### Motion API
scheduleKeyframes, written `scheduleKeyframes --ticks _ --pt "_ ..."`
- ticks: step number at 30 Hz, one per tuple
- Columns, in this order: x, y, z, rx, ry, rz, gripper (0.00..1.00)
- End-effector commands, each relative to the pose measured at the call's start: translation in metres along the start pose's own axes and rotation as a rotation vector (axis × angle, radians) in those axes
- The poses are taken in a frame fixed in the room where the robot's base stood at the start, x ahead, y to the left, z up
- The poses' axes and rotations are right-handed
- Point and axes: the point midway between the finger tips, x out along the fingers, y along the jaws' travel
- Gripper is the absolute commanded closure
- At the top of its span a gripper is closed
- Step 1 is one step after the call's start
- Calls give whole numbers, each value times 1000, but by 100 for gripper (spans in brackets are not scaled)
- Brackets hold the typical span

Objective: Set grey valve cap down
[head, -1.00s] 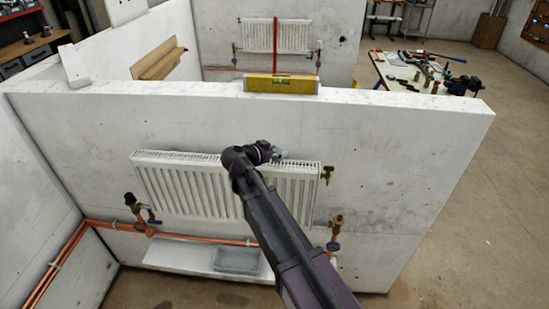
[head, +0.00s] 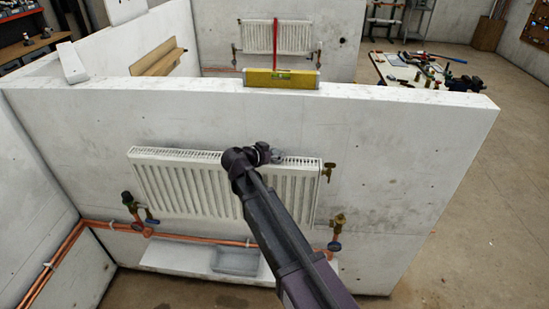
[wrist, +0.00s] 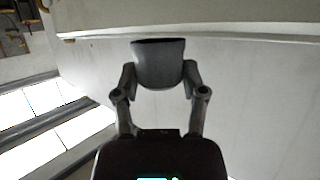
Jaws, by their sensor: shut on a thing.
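The grey valve cap (wrist: 158,62) is held between the two fingers of my gripper (wrist: 160,78) in the wrist view, its wide dark end pointing away from the palm. In the head view my gripper (head: 277,156) is at the top edge of the white radiator (head: 185,188), right of its middle. The cap cannot be made out clearly there. A brass valve (head: 338,222) stands bare-topped below the radiator's right end. The left valve (head: 128,200) carries a dark top.
A shallow grey tray (head: 236,262) sits on a white ledge (head: 170,256) below the radiator. Copper pipes (head: 95,224) run along the wall. A yellow spirit level (head: 282,79) lies on the wall top. A brass fitting (head: 328,171) juts from the radiator's upper right.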

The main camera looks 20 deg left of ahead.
Motion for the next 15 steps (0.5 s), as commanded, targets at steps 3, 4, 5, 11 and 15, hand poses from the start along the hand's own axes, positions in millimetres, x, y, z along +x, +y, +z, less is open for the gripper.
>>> scheduleKeyframes --ticks 3,4,5,11,15 --pt "1 0 2 0 0 0 64" --pt "1 0 2 0 0 0 64" --pt "1 0 2 0 0 0 64" --pt "0 0 2 0 0 0 64" --pt "2 0 5 0 0 0 64"
